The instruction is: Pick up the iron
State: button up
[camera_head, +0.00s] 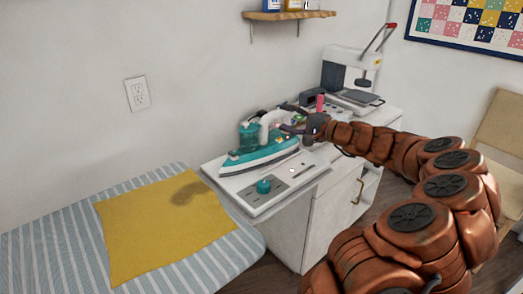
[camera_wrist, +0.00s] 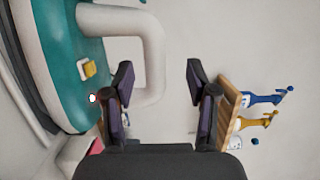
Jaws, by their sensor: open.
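The teal and white iron (camera_head: 258,153) sits on a white control base with a teal knob (camera_head: 264,186), at the left end of the white cabinet. In the wrist view, the iron's teal body (camera_wrist: 70,50) fills the left side. Its white handle (camera_wrist: 155,50) loops out to the right and lies beyond the gap between my fingertips. My gripper (camera_head: 288,119) is open beside the handle in the head view. Its two dark fingers (camera_wrist: 160,78) are apart in the wrist view. I cannot tell whether either finger touches the handle.
A yellow cloth (camera_head: 160,228) lies on a striped padded surface (camera_head: 55,250) at left. A white machine with a red-tipped lever (camera_head: 348,72) stands behind my arm. A wooden shelf (camera_head: 288,15) is on the wall above; bottles (camera_wrist: 262,98) show at right in the wrist view.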

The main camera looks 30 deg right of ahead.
aim_at(276, 117)
jog(key=shift+f+p+x, duration=0.2)
jog(key=shift+x, duration=1.15)
jog(key=shift+f+p+x, duration=0.15)
jog(key=shift+p+x, duration=0.05)
jog(key=shift+x, duration=1.1)
jog(key=shift+a, duration=0.1)
jog(key=shift+c, duration=0.3)
grip_shut()
